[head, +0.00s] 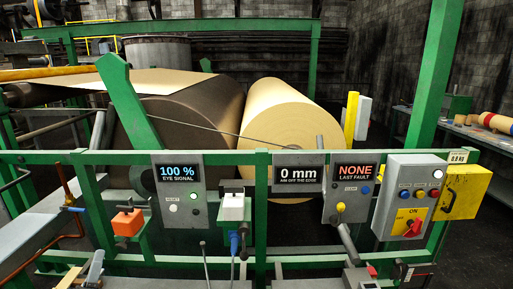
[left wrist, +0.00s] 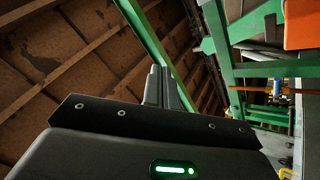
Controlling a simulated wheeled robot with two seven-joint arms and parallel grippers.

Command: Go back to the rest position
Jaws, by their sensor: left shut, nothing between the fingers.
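My left gripper (left wrist: 160,72) shows in the left wrist view as two dark fingers standing close together, with nothing between them. Green beams (left wrist: 153,38) rise behind it, and I see no contact with them. In the head view I cannot clearly pick the gripper out among the parts along the bottom edge. My right gripper is not clearly seen in either view.
A green rail (head: 230,158) crosses the front, carrying an eye signal panel (head: 178,190), a "0 mm" display (head: 298,173), a fault panel (head: 351,187) and a switch box (head: 410,195). Behind stand a dark roll (head: 190,125) and a tan roll (head: 285,115). An orange block (left wrist: 301,24) is at upper right.

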